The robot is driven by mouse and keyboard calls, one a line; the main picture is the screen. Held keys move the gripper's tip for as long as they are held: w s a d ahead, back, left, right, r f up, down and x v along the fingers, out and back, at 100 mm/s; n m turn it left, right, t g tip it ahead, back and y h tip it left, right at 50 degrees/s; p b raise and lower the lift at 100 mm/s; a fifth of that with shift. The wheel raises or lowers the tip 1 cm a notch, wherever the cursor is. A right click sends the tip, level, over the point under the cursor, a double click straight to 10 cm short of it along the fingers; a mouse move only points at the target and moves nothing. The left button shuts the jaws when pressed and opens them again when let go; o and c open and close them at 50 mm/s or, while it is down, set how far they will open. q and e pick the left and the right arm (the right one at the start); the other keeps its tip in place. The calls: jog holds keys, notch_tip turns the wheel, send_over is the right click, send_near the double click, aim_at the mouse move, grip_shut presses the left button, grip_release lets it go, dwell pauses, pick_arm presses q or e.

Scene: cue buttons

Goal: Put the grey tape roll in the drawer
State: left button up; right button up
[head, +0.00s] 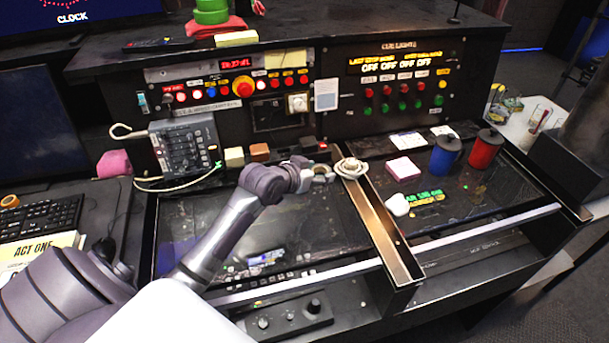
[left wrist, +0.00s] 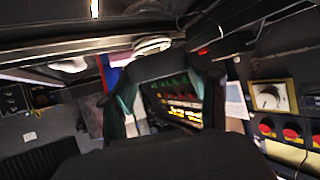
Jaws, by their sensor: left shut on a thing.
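In the head view, my left gripper (head: 326,174) is at the far end of a long brown-edged divider in the console. A pale grey roll (head: 351,167), which looks like the grey tape roll, is at its fingertips. The gripper is shut on it, above the divider's far end. In the left wrist view, my gripper's dark fingers (left wrist: 167,92) stand on both sides of a dark grey shape; that view is too tilted and dim to show the roll clearly. My right gripper is not in view.
A small mixer (head: 186,147) with cables stands at the left. Button panels rise behind.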

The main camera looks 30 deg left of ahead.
pick_arm(q)
jog(key=s+d+r, duration=0.4)
jog(key=s+d, duration=0.3)
jog(key=s+d+r+n+y, duration=0.1)
jog(key=s+d+r, duration=0.3)
jog(key=s+d, duration=0.2)
jog(key=shift+s+d+r, duration=0.3)
jog(key=shift+s+d, duration=0.1)
jog(key=shift+s, duration=0.05)
